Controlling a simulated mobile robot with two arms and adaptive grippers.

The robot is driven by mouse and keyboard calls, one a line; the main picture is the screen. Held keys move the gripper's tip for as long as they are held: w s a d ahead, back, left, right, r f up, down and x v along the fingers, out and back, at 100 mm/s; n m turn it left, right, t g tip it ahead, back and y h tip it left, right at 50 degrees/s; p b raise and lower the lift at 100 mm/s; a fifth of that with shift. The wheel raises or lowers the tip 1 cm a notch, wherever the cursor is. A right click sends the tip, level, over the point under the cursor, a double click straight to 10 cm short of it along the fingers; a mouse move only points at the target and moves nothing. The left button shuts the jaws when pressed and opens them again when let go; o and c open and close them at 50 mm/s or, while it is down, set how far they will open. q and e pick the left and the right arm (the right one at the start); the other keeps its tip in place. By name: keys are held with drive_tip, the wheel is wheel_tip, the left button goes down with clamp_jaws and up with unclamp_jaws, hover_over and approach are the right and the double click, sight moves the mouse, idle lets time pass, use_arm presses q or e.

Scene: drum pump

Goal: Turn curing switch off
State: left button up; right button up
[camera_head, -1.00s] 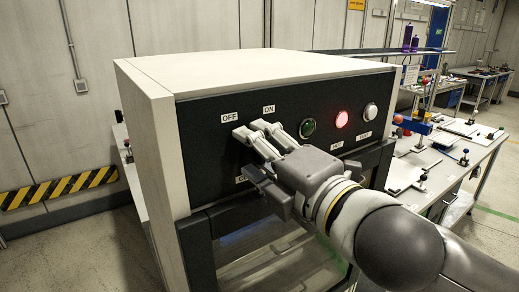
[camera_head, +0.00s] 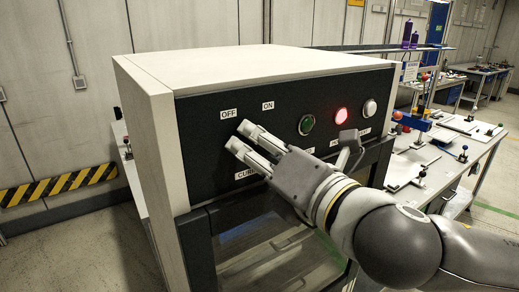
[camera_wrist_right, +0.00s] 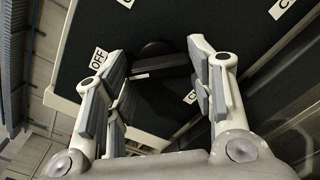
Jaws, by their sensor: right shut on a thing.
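The curing switch is a black knob (camera_wrist_right: 155,48) with a dark bar and a white mark; it shows between the fingers in the wrist view. My right gripper (camera_head: 238,137) is at the dark panel, and its fingers (camera_wrist_right: 160,78) are shut on the knob, one on each side. The white mark faces the side of the OFF label (camera_wrist_right: 98,59). In the head view the fingers hide the knob, below and between the OFF label (camera_head: 228,114) and the ON label (camera_head: 268,106). My left gripper is not in view.
Right of the switch, the panel carries a green button (camera_head: 306,125), a lit red button (camera_head: 341,116) and a white button (camera_head: 370,108). A glass window (camera_head: 265,260) lies below the panel. Workbenches with tools (camera_head: 440,155) stand at the right.

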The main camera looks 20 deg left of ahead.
drive_tip(key=shift+f, duration=0.1)
idle(0.3)
drive_tip(key=o, duration=1)
drive_tip(key=v, duration=0.7)
drive_tip(key=shift+s+d, duration=0.15)
drive_tip(key=shift+d, duration=0.1)
